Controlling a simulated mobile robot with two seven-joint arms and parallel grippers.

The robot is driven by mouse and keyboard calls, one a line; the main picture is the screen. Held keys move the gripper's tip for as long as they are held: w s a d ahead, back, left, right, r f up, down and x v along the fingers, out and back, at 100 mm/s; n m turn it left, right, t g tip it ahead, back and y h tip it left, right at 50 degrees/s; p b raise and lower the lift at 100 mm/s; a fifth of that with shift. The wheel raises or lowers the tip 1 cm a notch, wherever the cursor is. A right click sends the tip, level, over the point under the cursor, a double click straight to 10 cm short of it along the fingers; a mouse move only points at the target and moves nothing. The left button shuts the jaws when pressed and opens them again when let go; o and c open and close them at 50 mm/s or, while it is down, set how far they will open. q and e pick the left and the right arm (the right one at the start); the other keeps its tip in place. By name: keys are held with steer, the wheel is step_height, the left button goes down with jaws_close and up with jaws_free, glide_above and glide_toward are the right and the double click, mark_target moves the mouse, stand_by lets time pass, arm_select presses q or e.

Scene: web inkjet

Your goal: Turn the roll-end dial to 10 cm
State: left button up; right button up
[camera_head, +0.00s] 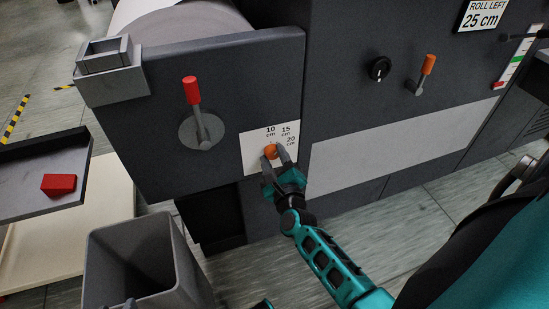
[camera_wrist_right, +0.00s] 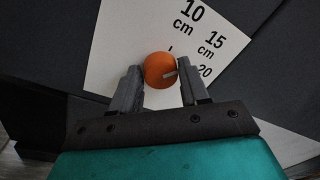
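The roll-end dial (camera_head: 270,151) is a round orange knob on a white label plate (camera_head: 254,158) marked 10, 15 and 20 cm. It shows large in the right wrist view (camera_wrist_right: 159,68), where its pale pointer line points right, toward the 20 cm side and away from the tick by 10. My right gripper (camera_head: 275,160) has its two grey fingers on either side of the knob; in the right wrist view its fingers (camera_wrist_right: 161,80) appear to touch both sides of it.
A red-handled lever (camera_head: 192,92) stands on the panel left of the dial. A black knob (camera_head: 380,69) and orange-tipped lever (camera_head: 427,66) are further right. A grey bin (camera_head: 181,262) and a tray (camera_head: 22,205) with a red block (camera_head: 58,185) are at left.

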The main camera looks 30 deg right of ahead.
steer(key=c, duration=0.6)
arm_select(q)
steer(key=shift+a, duration=0.1)
arm_select(e)
steer(key=shift+n, duration=0.3)
steer(key=n, duration=0.3)
steer(key=shift+p, duration=0.3)
arm_select(q)
steer(key=shift+a+r+p, duration=0.15)
steer(key=shift+p, duration=0.2)
arm_select(e)
steer(key=shift+f+n+t, duration=0.1)
steer(key=shift+n+t, duration=0.2)
steer(key=shift+n, duration=1.9)
arm_select(q)
steer(key=shift+r, duration=0.1)
arm_select(e)
steer(key=o, duration=1)
steer(key=shift+o, duration=0.2)
